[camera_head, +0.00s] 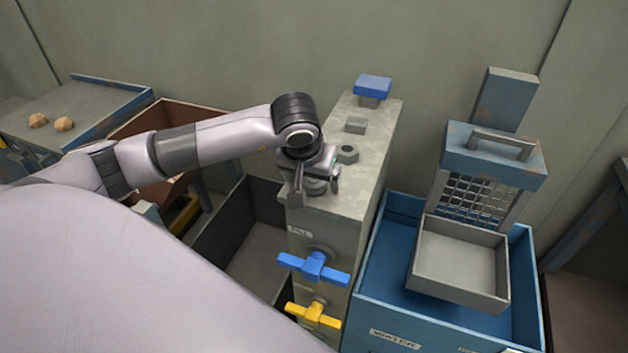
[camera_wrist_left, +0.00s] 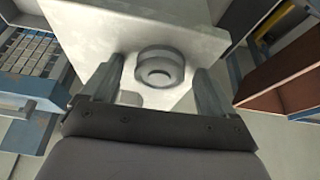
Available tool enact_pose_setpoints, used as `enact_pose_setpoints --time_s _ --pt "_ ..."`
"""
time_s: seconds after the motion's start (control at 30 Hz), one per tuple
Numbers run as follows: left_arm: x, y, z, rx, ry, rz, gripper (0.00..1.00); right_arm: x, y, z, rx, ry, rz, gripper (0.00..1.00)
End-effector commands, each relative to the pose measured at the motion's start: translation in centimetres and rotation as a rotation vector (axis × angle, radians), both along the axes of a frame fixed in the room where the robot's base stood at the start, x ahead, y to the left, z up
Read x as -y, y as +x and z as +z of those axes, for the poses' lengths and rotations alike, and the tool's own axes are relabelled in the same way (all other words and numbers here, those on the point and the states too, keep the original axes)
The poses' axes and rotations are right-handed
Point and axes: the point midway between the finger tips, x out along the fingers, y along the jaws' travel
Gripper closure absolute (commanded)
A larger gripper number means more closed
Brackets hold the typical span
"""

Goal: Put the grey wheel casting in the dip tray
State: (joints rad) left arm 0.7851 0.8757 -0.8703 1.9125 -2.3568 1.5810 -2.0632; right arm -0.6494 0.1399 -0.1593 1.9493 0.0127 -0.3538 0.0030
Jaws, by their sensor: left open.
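The grey wheel casting (camera_head: 316,187) rests on top of the grey pillar (camera_head: 365,186), near its front end. My left gripper (camera_head: 317,194) is open over it, with one finger on each side. In the left wrist view, the wheel casting (camera_wrist_left: 159,72) is a round, stepped grey piece with a central hole. It lies between the spread fingers, and I see gaps on both sides. A shallow grey tray (camera_head: 460,262), which looks like the dip tray, is empty at the right. My right gripper is not in view.
A grey nut (camera_head: 347,153), a grey block (camera_head: 355,125) and a blue-capped piece (camera_head: 372,86) stand behind on the pillar. Blue (camera_head: 314,268) and yellow (camera_head: 313,314) handles stick out in front. A mesh panel (camera_head: 478,195) stands behind the tray, in a blue bin (camera_head: 385,312).

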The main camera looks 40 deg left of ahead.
Motion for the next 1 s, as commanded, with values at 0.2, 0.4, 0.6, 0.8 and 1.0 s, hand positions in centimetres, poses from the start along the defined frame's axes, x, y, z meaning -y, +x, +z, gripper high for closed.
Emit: enact_pose_setpoints --time_s 0.2,0.4,0.6,0.8,1.0 --pt "0.0 0.0 0.0 0.000 0.000 0.000 0.67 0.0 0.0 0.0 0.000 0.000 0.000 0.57" --pt "0.0 0.0 0.1 0.001 -0.001 0.001 0.81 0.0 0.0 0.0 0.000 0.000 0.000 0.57" --pt "0.0 0.1 0.5 0.002 -0.001 0.001 0.81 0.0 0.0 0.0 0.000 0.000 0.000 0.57" --pt "0.0 0.1 2.6 0.006 0.000 0.000 0.81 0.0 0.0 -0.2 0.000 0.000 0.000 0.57" --pt "0.0 0.2 7.7 0.011 -0.002 0.000 0.81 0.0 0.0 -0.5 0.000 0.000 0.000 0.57"
